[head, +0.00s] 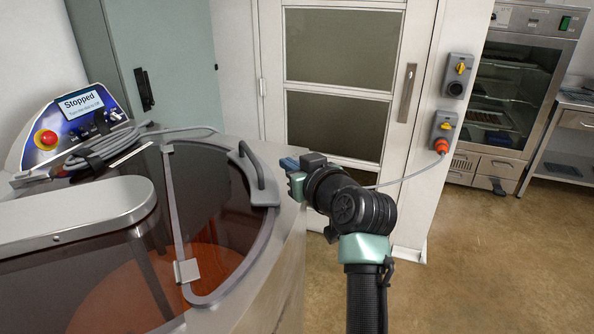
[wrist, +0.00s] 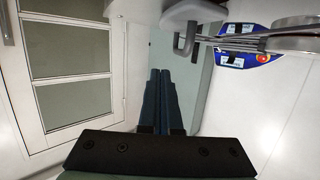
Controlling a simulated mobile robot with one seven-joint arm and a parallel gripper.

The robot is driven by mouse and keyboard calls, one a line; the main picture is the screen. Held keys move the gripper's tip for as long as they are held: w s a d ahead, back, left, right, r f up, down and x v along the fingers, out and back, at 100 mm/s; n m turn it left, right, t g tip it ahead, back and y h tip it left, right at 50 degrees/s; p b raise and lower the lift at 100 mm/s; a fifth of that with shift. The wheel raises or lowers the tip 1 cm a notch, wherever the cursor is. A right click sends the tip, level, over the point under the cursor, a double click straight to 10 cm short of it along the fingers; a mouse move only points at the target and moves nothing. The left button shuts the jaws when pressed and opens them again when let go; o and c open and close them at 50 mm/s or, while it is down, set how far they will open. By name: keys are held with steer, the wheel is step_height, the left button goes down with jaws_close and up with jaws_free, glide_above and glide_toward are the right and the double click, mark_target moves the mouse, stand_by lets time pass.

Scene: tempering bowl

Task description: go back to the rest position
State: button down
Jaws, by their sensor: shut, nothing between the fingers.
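My gripper (head: 290,164) is at the end of my arm in the middle of the head view, just right of the machine's rim. In the wrist view my gripper (wrist: 160,75) shows its two blue fingers side by side and touching, with nothing between them. The tempering bowl (head: 225,210) is at the left of the head view, with its clear lid down. The lid's grey handle (head: 258,175) is close to the left of my gripper, and a gap to it cannot be judged exactly.
A control panel (head: 75,120) with a red button reads "Stopped". A cable and a scraper-like tool lie near it. A white door (head: 340,75) with glass panes stands behind. A steel oven cabinet (head: 515,90) is at the right. The brown floor (head: 480,260) at right is clear.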

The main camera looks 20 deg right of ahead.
steer(key=s+a+r+t+h, duration=0.1)
steer(key=s+a+r+t, duration=0.25)
steer(key=r, duration=0.55)
steer(key=s+a+r+t, duration=0.2)
steer(key=s+a+r, duration=0.25)
steer(key=r, duration=0.35)
steer(key=s+a+r+m+t, duration=0.1)
steer(key=s+a+r+t, duration=0.2)
steer(key=s+r, duration=0.5)
steer(key=s+a+r+t+h+p, duration=0.1)
steer(key=s+r+t, duration=0.3)
steer(key=s+r, duration=0.4)
steer(key=s+a, duration=0.1)
steer(key=s, duration=0.1)
steer(key=shift+s+a+r+m, duration=0.3)
steer(key=shift+s+a+m, duration=0.05)
steer(key=shift+a+m, duration=0.05)
